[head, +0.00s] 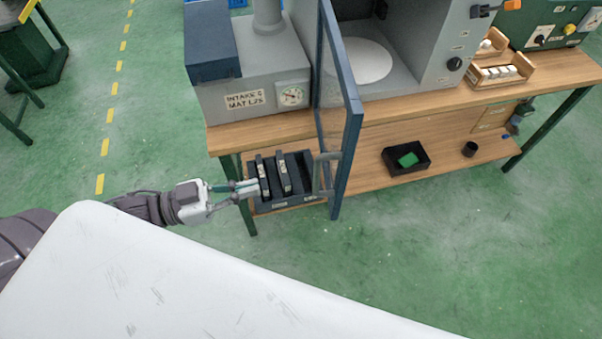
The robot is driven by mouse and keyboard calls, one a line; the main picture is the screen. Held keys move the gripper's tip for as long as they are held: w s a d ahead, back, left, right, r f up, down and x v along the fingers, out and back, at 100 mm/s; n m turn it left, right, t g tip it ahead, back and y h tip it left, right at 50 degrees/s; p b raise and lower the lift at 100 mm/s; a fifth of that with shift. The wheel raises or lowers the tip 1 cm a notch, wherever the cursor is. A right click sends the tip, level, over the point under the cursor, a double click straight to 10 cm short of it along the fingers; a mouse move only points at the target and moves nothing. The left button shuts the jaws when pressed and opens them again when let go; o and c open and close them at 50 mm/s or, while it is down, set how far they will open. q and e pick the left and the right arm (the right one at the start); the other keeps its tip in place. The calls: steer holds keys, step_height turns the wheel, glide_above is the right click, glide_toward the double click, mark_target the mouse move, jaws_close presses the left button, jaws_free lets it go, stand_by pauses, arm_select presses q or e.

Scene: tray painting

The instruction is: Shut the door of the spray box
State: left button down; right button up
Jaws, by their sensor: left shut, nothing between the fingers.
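The spray box (440,50) stands on the wooden bench, its front open. A round pale disc (362,61) lies inside on its floor. The box's door (349,130) is a blue-framed clear panel, swung wide open and sticking out past the bench's front edge. A grey handle (322,172) sits low on the door. My left gripper (248,188) is shut and empty, left of the door and handle, in front of a dark rack; it looks apart from the door. My right gripper is not in view.
The rack (284,203) holding dark upright items is on the lower shelf. A grey intake unit with a gauge (292,95) stands left of the box. A black tray (406,170) with a green block is on the lower shelf. Green floor right of the door is clear.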

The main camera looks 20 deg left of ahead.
arm_select(q)
steer(key=p+x, duration=0.1)
steer(key=x, duration=0.9)
steer(key=shift+d+p, duration=0.2)
steer(key=shift+p, duration=0.15)
steer(key=shift+w+d, duration=0.1)
steer(key=shift+w, duration=0.1)
